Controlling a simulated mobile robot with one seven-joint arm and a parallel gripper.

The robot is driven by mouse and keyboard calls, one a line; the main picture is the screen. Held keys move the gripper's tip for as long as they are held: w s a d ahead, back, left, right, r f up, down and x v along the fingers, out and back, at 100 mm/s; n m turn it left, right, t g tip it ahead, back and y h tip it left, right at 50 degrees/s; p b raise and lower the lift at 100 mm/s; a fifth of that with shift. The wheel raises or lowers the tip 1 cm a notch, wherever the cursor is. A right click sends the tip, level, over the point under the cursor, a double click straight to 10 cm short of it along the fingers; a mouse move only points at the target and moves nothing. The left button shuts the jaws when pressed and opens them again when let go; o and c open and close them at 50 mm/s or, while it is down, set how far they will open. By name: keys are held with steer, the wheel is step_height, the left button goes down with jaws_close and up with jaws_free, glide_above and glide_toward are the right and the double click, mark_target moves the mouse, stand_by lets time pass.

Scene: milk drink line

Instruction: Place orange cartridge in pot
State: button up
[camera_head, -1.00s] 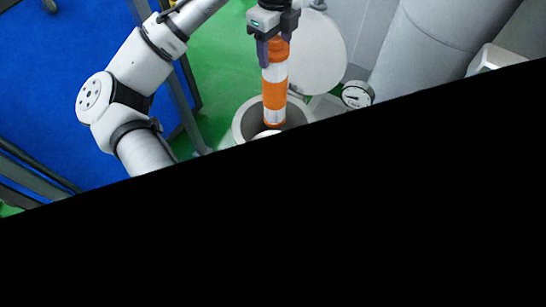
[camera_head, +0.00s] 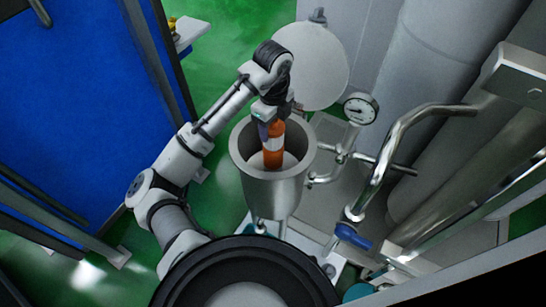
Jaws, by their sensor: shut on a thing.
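The orange cartridge (camera_head: 273,158), with orange and white bands, is upright in my gripper (camera_head: 269,125). My gripper is shut on its upper end, and its fingers partly cover it. The cartridge's lower part is inside the mouth of the grey metal pot (camera_head: 273,194), apart from the rim as far as I can see. A white round surface shows inside the pot behind the cartridge's lower end. I cannot tell whether the cartridge touches the bottom. The pot's round lid (camera_head: 312,65) stands open behind it.
A pressure gauge (camera_head: 360,108) and thin pipes stand right of the pot. A thick bent pipe (camera_head: 385,165) and a blue valve handle (camera_head: 352,236) are farther right. Large grey cylinders rise at the back right. Green floor (camera_head: 225,60) is open at the back left, beside a blue panel (camera_head: 70,100).

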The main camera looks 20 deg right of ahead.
step_height(320, 180, down, 13)
steer(key=b, duration=0.1)
steer(key=shift+r+b, duration=0.2)
steer(key=shift+b, duration=0.1)
steer(key=shift+f, duration=0.25)
steer(key=o, duration=1.2)
steer(key=shift+r, duration=0.1)
steer(key=shift+r, duration=0.1)
step_height(320, 180, up, 12)
steer(key=shift+r+p, duration=0.1)
steer(key=shift+p, duration=0.4)
